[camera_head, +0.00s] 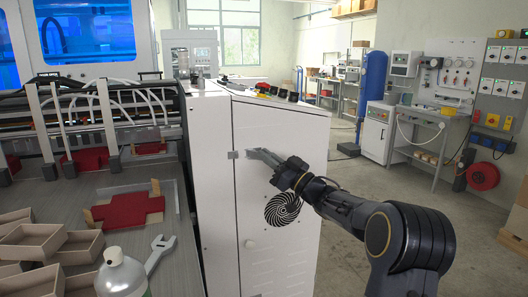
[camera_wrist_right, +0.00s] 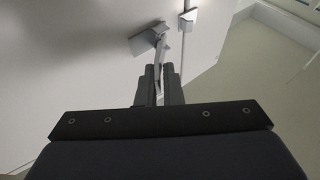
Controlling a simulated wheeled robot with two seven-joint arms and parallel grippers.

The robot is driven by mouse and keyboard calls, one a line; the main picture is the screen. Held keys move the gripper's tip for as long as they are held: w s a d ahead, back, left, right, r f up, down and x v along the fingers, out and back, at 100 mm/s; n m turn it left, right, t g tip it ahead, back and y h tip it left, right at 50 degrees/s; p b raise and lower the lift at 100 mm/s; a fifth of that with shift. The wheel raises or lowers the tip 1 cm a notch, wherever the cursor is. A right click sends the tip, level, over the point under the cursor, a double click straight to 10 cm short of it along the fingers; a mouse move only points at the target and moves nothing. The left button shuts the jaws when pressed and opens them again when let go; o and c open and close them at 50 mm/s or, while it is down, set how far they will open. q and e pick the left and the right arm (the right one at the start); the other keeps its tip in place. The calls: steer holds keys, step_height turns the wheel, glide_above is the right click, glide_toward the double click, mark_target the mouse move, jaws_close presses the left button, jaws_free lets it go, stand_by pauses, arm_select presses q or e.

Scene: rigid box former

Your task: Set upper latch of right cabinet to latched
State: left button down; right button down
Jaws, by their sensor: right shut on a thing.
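The right cabinet (camera_head: 275,200) is a white cabinet with a door facing me, in the middle of the head view. The upper latch (camera_wrist_right: 150,40) is a small grey metal piece on the door, seen in the right wrist view with a thin lever between my fingers. My right gripper (camera_head: 262,156) reaches the upper part of the door from the right. In the right wrist view the right gripper (camera_wrist_right: 160,85) is shut on the latch lever. The fingers partly hide the lever. My left gripper is not in view.
A round black vent (camera_head: 282,209) and a small light knob (camera_head: 249,244) are lower on the cabinet. A machine table with a red blank (camera_head: 130,211), open boxes (camera_head: 32,242), a wrench (camera_head: 160,250) and a bottle (camera_head: 121,274) stands at left. Floor at right is open.

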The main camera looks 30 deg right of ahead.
steer(key=shift+w+d+r+n+g+y+p, duration=0.1)
steer(key=shift+w+d+n+g+y+p, duration=0.25)
steer(key=shift+n+g+y+p, duration=0.7)
steer(key=shift+w+d+r+n+g+y+p, duration=0.15)
steer(key=shift+d+n+g+y+p, duration=0.4)
steer(key=shift+y+p, duration=0.9)
steer(key=shift+w+d+r+n+g+y+p, duration=0.1)
steer(key=shift+w+d+n+g+y+p, duration=0.2)
steer(key=shift+n+g+y+p, duration=1)
steer(key=shift+m+y+b, duration=0.3)
steer(key=shift+y+b, duration=0.2)
steer(key=shift+b, duration=0.05)
steer(key=c, duration=1.6)
jaws_free()
steer(key=shift+w+a+f, duration=0.1)
steer(key=shift+w, duration=0.05)
steer(key=shift+f, duration=0.2)
